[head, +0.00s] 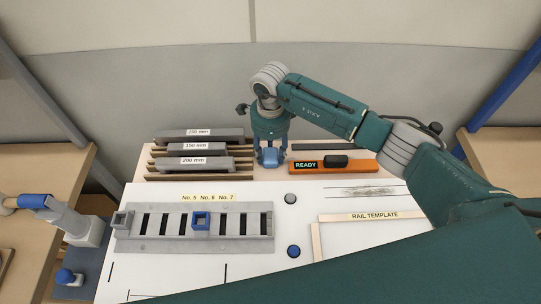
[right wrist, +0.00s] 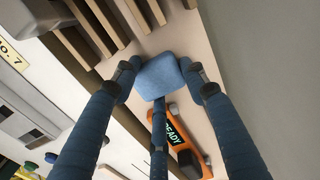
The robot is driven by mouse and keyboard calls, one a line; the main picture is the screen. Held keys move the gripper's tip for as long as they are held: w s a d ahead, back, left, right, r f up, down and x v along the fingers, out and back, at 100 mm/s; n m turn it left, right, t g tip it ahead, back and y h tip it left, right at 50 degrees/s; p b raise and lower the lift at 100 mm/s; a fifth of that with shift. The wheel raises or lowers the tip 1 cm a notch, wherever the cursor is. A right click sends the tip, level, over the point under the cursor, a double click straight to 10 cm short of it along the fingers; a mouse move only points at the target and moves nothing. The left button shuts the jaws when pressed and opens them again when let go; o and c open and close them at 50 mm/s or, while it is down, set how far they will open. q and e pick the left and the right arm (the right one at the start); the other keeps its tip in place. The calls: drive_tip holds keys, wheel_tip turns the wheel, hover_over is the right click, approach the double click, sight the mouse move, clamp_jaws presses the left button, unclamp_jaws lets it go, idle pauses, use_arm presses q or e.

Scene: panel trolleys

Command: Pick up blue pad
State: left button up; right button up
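The blue pad (right wrist: 162,76) is a light blue rounded block, seen between the fingertips of my right gripper (right wrist: 160,80) in the right wrist view. Two fingers sit against its opposite sides, and a third reaches its near edge. The gripper looks shut on it. In the head view the right gripper (head: 270,150) points down at the back of the table, with the pad (head: 270,157) partly hidden among its fingers. Whether the pad touches the table cannot be told. My left gripper is not in view.
An orange READY unit (head: 350,167) lies just right of the pad. Grey bars with length labels (head: 195,149) lie on wooden rails to its left. A grey slotted rack (head: 180,245) holding a blue square frame (head: 201,221) is in front. A rail template (head: 375,216) lies front right.

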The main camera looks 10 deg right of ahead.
sight(270, 154)
drive_tip(key=shift+c, duration=1.2)
drive_tip(key=shift+r, duration=0.45)
wheel_tip(270, 154, up, 19)
drive_tip(key=b, duration=0.5)
drive_tip(key=shift+r, duration=0.1)
